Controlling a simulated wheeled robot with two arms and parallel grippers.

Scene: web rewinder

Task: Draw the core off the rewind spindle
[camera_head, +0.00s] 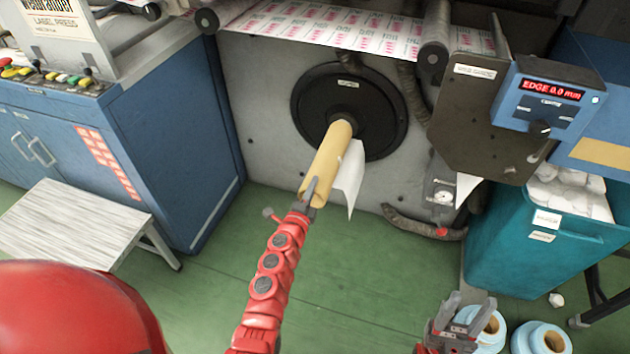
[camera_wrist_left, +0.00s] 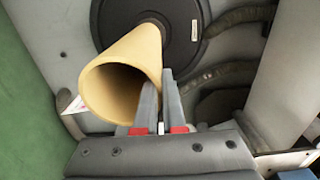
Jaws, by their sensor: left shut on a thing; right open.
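The core (camera_head: 328,160) is a tan cardboard tube pointing out from the rewind spindle, whose black round flange (camera_head: 372,92) is on the grey machine face. A strip of white web (camera_head: 349,178) hangs beside the core. My left gripper (camera_head: 311,190) is shut on the wall of the core at its near end. In the left wrist view, the core (camera_wrist_left: 125,75) shows its open, dark end, with the left gripper's fingers (camera_wrist_left: 164,95) at its right rim. The spindle inside is hidden. My right gripper (camera_head: 462,312) is open and empty at the lower right.
A teal bin (camera_head: 520,240) with white waste stands at right, below a blue control box (camera_head: 550,105) reading "EDGE 0.0 mm". Label rolls (camera_head: 540,338) lie on the floor by my right gripper. A step stool (camera_head: 75,222) and blue cabinet (camera_head: 165,135) are at left. Green floor in front is clear.

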